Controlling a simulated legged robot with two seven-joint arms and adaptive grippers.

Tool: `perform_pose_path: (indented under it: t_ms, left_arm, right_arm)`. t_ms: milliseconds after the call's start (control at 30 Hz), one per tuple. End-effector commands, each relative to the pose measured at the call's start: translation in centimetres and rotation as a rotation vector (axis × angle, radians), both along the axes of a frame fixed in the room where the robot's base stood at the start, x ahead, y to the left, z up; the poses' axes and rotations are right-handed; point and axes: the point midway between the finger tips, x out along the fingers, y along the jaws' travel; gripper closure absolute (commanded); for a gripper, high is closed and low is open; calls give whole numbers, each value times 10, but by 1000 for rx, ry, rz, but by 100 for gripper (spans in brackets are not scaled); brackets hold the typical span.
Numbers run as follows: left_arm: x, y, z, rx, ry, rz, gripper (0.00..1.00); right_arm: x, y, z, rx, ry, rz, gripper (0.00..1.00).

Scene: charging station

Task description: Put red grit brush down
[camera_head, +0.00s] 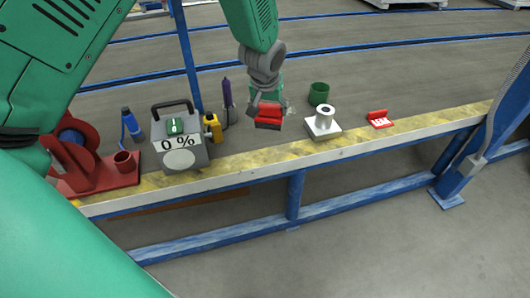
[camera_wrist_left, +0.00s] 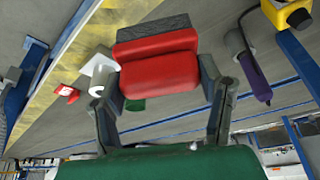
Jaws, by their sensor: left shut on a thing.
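The red grit brush (camera_head: 269,111) has a red body and a dark grey grit face. Whether the brush touches the bench cannot be told. In the left wrist view the brush (camera_wrist_left: 158,72) sits between the two fingers of my left gripper (camera_wrist_left: 163,92), with its grit face at the top. My right gripper is not in view.
Left of the brush are the purple-handled tool (camera_head: 228,96), a yellow device (camera_head: 213,128), a grey 0 % box (camera_head: 181,155), a blue bottle (camera_head: 131,124) and a red fixture (camera_head: 108,178).

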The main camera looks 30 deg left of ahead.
Motion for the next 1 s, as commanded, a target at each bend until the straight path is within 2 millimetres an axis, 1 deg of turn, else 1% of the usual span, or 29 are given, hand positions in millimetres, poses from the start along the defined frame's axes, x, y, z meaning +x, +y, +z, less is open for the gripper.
perform_pose_path:
  t_ms: [33,100,233,367,533,767,900,967,1000]
  left_arm:
    - [9,11,-12,1,-1,27,69]
    - [18,22,-19,3,0,56,69]
    - [25,33,-28,5,3,83,69]
    - [26,36,-45,6,4,88,69]
    - [25,35,-79,5,6,88,69]
    - [25,35,-101,5,4,87,69]
    - [25,35,-123,5,4,87,69]
    - [26,35,-126,5,2,87,69]
    - [26,35,-126,5,2,87,73]
  right_arm:
    - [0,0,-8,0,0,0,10]
    - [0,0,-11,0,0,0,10]
    - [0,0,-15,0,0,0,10]
    - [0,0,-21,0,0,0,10]
    - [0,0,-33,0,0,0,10]
    - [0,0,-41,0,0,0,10]
    - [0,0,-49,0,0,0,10]
    - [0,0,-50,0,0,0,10]
    - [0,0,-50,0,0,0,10]
